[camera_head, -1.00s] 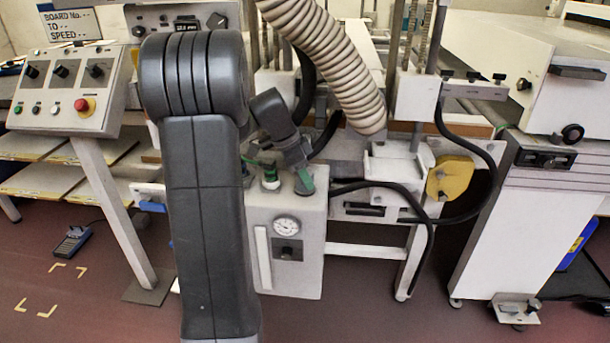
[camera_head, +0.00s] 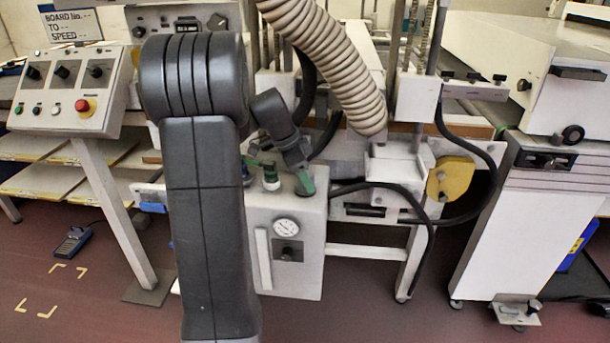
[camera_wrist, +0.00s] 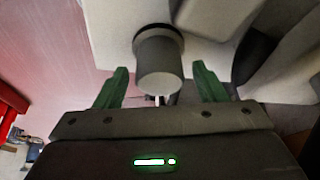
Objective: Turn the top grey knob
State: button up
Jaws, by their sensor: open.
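In the wrist view a grey cylindrical knob (camera_wrist: 158,68) sticks out from a white housing (camera_wrist: 105,30) on a dark collar. My gripper (camera_wrist: 160,75) is open, with one green finger on each side of the knob. A gap shows between each finger and the knob, and the knob's end face points toward the wrist. In the head view my gripper (camera_head: 305,182) is at the top of the white cabinet (camera_head: 309,240). The knob cannot be made out there, and my arm covers part of the cabinet's left side.
The cabinet carries a round gauge (camera_head: 286,228) and a dark square fitting (camera_head: 287,251). A ribbed beige hose (camera_head: 335,65) hangs just right of my gripper. A black cable (camera_head: 430,250) loops down at right. A control panel (camera_head: 65,90) stands at left.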

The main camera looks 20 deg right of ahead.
jog(key=p+v, duration=0.2)
jog(key=v, duration=1.1)
jog(key=shift+a+r, duration=0.2)
jog(key=shift+r, duration=0.05)
jog(key=b+x, duration=0.2)
jog(key=x, duration=1.1)
jog(key=shift+d+f, duration=0.25)
jog(key=shift+f, duration=0.1)
